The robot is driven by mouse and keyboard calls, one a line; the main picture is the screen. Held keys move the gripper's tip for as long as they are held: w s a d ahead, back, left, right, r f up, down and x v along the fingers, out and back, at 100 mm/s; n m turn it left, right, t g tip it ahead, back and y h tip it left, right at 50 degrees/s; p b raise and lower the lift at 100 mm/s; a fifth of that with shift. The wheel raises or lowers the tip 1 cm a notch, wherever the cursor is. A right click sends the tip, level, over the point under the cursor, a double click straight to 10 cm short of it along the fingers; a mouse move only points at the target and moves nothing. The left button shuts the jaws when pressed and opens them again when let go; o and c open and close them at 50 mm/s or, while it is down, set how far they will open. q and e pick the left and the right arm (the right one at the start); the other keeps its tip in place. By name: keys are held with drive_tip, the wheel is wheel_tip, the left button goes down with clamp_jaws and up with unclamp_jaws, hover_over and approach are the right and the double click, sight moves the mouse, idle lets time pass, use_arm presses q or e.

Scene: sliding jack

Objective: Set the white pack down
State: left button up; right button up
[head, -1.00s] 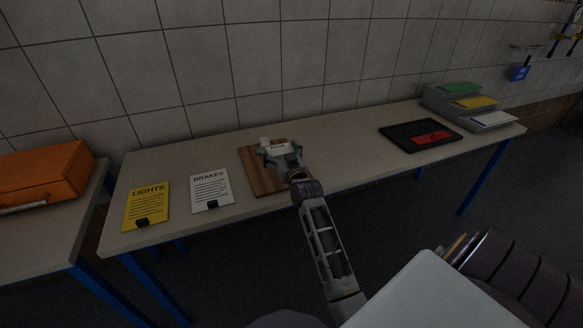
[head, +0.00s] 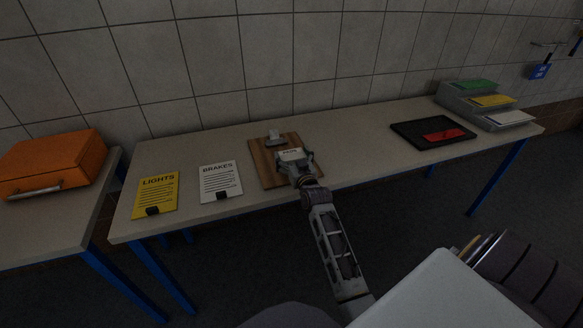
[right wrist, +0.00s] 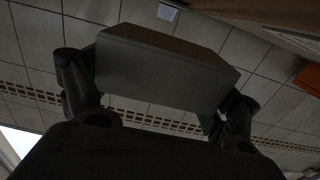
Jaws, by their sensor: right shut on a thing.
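The white pack (head: 291,154), a small block with dark lettering on top, is between the fingers of my right gripper (head: 297,165). In the right wrist view the pack (right wrist: 165,68) looks like a grey box, and the right gripper's (right wrist: 158,92) two fingers close on its ends. In the head view the pack is over the front right part of a brown wooden board (head: 265,175) on the table. I cannot tell whether it touches the board. My left gripper is not in view.
A pale upright piece (head: 274,136) stands at the board's back edge. Yellow LIGHTS (head: 156,193) and white BRAKES (head: 220,181) sheets lie left. The table's middle is clear.

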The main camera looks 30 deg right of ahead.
drive_tip(key=shift+f, duration=0.45)
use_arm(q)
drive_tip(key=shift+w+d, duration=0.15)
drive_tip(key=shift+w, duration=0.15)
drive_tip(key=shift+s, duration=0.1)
